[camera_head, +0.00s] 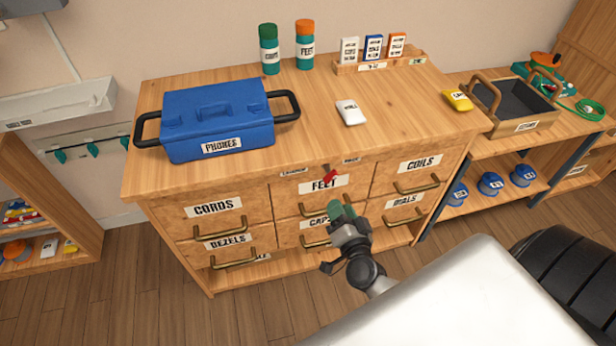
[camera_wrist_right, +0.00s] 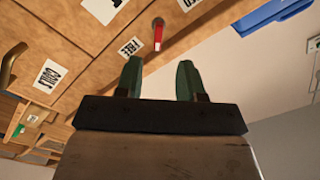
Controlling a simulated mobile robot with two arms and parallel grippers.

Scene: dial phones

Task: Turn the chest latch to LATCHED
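The chest latch is a small red lever (camera_head: 330,177) on the front of the wooden chest (camera_head: 160,192), just below the top edge and above the FEET drawer label. It also shows in the right wrist view (camera_wrist_right: 158,36), pointing out from its dark pivot. A FREE label (camera_wrist_right: 131,46) is beside it; a small label (camera_head: 293,172) is left of it in the head view, too small to read surely. My right gripper (camera_head: 342,212) is in front of the chest, below the latch. Its green fingers (camera_wrist_right: 158,78) are apart, with nothing between them. My left gripper is not in view.
A blue PHONES case (camera_head: 217,115), a white item (camera_head: 351,112), two bottles (camera_head: 269,50) and a small card rack (camera_head: 375,65) stand on the chest top. Brass drawer handles (camera_head: 316,240) stick out near my right gripper. A side bench with a tray (camera_head: 525,128) is at right.

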